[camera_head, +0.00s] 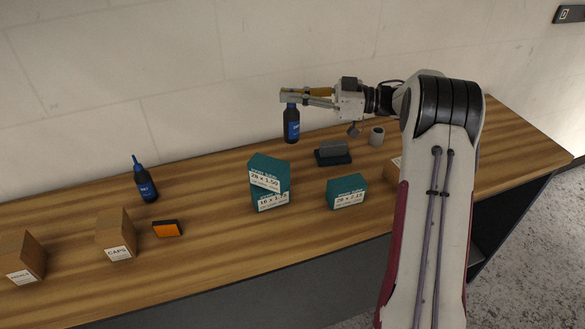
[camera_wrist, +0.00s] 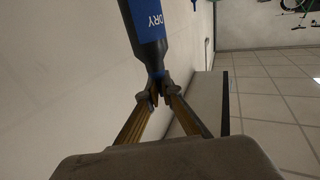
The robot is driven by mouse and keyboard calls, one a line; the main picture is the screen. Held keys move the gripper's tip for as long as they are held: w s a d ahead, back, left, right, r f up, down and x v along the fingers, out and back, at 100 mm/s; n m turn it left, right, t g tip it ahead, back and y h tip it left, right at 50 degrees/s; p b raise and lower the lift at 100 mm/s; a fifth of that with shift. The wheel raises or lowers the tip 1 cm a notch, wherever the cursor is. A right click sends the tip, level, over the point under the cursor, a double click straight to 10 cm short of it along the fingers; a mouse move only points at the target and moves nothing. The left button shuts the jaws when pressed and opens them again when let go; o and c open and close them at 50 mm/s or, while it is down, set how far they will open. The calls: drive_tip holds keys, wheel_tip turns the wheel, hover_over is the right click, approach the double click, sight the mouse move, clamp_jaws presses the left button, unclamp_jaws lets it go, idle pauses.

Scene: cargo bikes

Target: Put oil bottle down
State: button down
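My gripper (camera_head: 285,97) is shut on the neck of a dark oil bottle (camera_head: 291,124) with a blue label. The bottle hangs upright below the fingers near the table's back edge; whether its base touches the wooden table (camera_head: 225,225) I cannot tell. In the wrist view the fingertips (camera_wrist: 155,90) close around the bottle's blue-tipped neck, and the bottle (camera_wrist: 147,25) shows "DRY" on its label. A second dark bottle (camera_head: 146,186) with a blue label and blue nozzle stands on the table to the left.
Two stacked teal boxes (camera_head: 269,182) stand in front of the held bottle. A dark block (camera_head: 333,154), a grey cup (camera_head: 377,137) and another teal box (camera_head: 346,192) are to the right. A CAPS carton (camera_head: 116,232) and an orange-faced box (camera_head: 167,229) lie left. Table between the bottles looks clear.

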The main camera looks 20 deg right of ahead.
sight(293, 130)
drive_tip(key=shift+d, duration=0.1)
idle(0.3)
drive_tip(key=shift+f, duration=3.15)
drive_tip(key=shift+f, duration=2)
drive_tip(key=c, duration=2.3)
unclamp_jaws()
drive_tip(key=shift+s+d, duration=0.1)
drive_tip(key=shift+v, duration=3.65)
